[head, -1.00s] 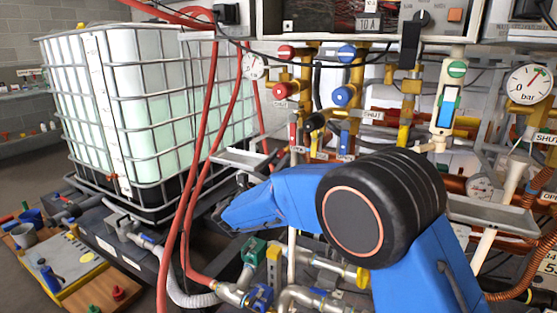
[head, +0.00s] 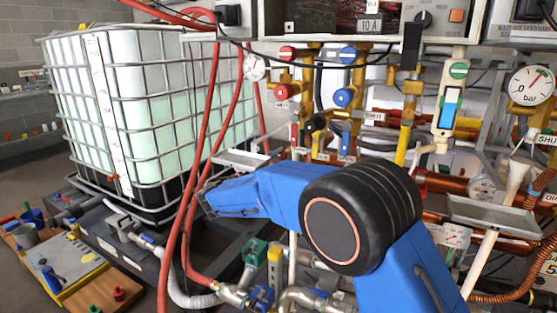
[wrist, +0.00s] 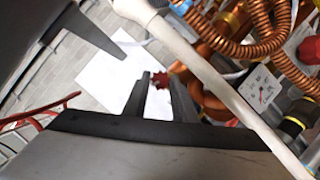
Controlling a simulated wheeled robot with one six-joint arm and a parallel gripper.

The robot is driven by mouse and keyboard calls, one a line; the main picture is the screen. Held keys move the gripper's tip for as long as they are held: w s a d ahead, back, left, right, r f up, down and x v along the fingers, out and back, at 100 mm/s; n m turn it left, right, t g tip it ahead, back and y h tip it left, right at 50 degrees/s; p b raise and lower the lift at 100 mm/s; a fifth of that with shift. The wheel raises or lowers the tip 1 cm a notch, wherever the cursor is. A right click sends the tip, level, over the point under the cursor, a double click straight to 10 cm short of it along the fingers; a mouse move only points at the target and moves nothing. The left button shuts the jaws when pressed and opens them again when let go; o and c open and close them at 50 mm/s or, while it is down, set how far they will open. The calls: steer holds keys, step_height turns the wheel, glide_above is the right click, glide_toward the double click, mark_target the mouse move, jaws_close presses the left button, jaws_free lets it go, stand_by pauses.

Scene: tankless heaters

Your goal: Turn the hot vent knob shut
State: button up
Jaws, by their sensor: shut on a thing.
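In the wrist view my gripper (wrist: 160,92) has its two dark fingers either side of a small dark red lobed knob (wrist: 161,80). The fingers are shut on it at their tips. No label on this knob is readable, so its marking as the hot vent knob does not show. In the head view my blue arm reaches left across the pipework, and the fingers and this small knob cannot be made out there.
In the wrist view a pale pipe (wrist: 205,70) crosses close to the right of the fingers, with coiled copper pipes (wrist: 245,40) and a dial gauge (wrist: 262,90) beyond. In the head view red hoses (head: 190,180) hang near a caged white tank (head: 150,110).

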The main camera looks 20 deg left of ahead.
stand_by(0.4)
steer(key=o, duration=0.8)
steer(key=shift+c, duration=0.2)
steer(key=shift+s, duration=0.15)
steer(key=v, duration=1.7)
steer(key=shift+a, duration=0.25)
